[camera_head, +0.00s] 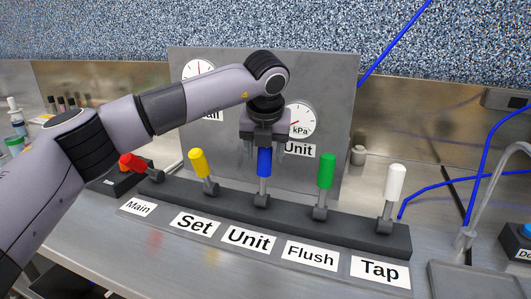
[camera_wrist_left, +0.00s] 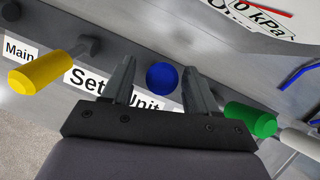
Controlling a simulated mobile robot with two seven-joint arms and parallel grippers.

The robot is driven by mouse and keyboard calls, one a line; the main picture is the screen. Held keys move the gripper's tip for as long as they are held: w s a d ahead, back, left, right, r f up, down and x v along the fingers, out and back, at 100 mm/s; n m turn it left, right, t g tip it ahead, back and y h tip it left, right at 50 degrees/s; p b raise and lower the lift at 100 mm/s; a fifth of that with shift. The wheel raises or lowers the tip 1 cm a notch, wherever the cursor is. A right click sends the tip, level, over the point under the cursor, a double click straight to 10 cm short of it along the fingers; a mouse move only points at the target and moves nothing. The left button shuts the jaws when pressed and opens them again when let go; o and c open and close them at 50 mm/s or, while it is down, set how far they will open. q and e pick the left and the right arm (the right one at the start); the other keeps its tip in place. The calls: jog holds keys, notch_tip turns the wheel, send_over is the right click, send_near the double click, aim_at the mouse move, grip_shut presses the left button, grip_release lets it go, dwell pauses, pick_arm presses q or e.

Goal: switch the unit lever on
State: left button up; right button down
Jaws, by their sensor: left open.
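The unit lever has a blue handle (camera_head: 264,163) and stands roughly upright on the dark lever bar, above the label "Unit" (camera_head: 248,239). My left gripper (camera_head: 264,148) is above it, pointing down, with its fingers apart on either side of the blue handle's upper part. In the left wrist view the round blue handle top (camera_wrist_left: 162,76) shows between the two open fingers (camera_wrist_left: 160,82), with a gap on each side. The handle's very top is hidden behind the gripper body in the head view. My right gripper is not in view.
Yellow "Set" lever (camera_head: 199,163) and green "Flush" lever (camera_head: 327,170) stand close on either side. White "Tap" lever (camera_head: 395,183) is at the right; red "Main" lever (camera_head: 133,162) leans left. A grey gauge panel (camera_head: 335,90) rises behind. A sink tap (camera_head: 500,160) is far right.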

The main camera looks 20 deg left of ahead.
aim_at(260, 169)
pick_arm(q)
jog(key=shift+x, duration=1.15)
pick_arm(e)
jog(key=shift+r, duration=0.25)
pick_arm(q)
jog(key=shift+d, duration=0.1)
grip_shut()
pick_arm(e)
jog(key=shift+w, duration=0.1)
